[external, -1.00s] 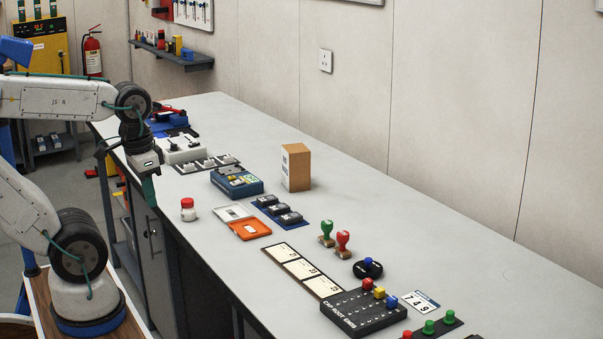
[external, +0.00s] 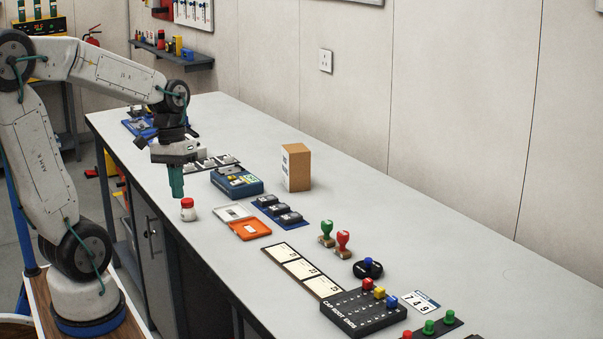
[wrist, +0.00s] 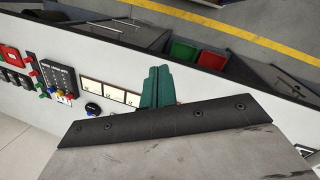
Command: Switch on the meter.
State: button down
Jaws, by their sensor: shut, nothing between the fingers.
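A blue box-shaped device (external: 237,181) with a light panel and small yellow parts on top lies on the bench and looks like the meter. Its switch is too small to make out. My gripper (external: 177,194) points down with its teal fingers together and empty, above the bench near its front edge, to the left of the blue device and apart from it. In the wrist view the teal fingers (wrist: 158,88) show closed together. I cannot make out the blue device in that view.
A white jar with a red cap (external: 188,209) stands close to my fingertips. A cardboard box (external: 296,167) stands right of the blue device. Dark blocks on a blue mat (external: 277,209) and an orange case (external: 249,230) lie nearer. The bench's back right is clear.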

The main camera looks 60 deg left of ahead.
jog(key=w+a+f+n+t+h, duration=0.3)
jog(key=w+a+n, duration=0.3)
jog(key=w+a, duration=0.55)
jog(key=n+t+y, duration=0.2)
jog(key=n+t, duration=0.5)
jog(key=n, duration=0.3)
send_over(233, 182)
jog(key=s, duration=0.1)
jog(key=shift+s+a+f+n, duration=0.2)
jog(key=shift+f+n, duration=0.1)
jog(key=shift+f, duration=0.1)
jog(key=shift+f+h, duration=0.15)
jog(key=shift+h, duration=0.15)
jog(key=shift+w+d+f, duration=0.1)
jog(key=shift+w+f, duration=0.1)
jog(key=shift+f, duration=1.2)
jog(key=shift+w+a+f, duration=0.1)
jog(key=shift+w+f, duration=0.1)
jog(key=shift+f, duration=1.25)
jog(key=shift+w+d+f, duration=0.1)
jog(key=shift+w+f, duration=0.1)
jog(key=shift+f, duration=1.2)
jog(key=shift+f, duration=0.1)
jog(key=shift+f, duration=0.3)
